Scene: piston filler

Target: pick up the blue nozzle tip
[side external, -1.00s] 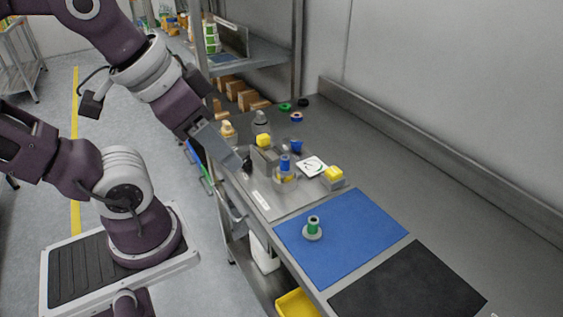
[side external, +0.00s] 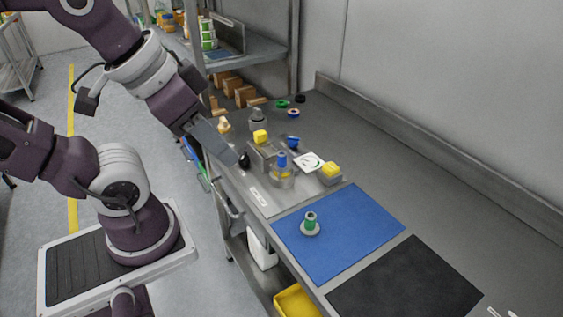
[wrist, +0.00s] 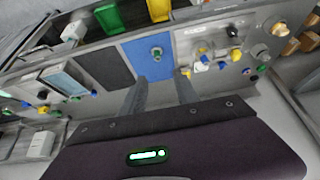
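Two blue pieces show on the grey bench in the side view, and I cannot tell for sure which is the nozzle tip. One blue piece (side external: 282,159) stands upright on a clear holder with yellow in it (side external: 281,178). A smaller blue piece (side external: 293,142) sits just behind it, by the grey block with a yellow top. Small blue spots also show among the parts in the wrist view, too small to identify. My gripper (wrist: 161,82) is open and empty, its two fingers apart. In the side view it hangs left of these parts, above the bench's front edge.
A blue mat (side external: 345,245) holds a green-and-grey piece (side external: 310,223). A black mat (side external: 405,290) lies nearer. The rear bench is mostly clear.

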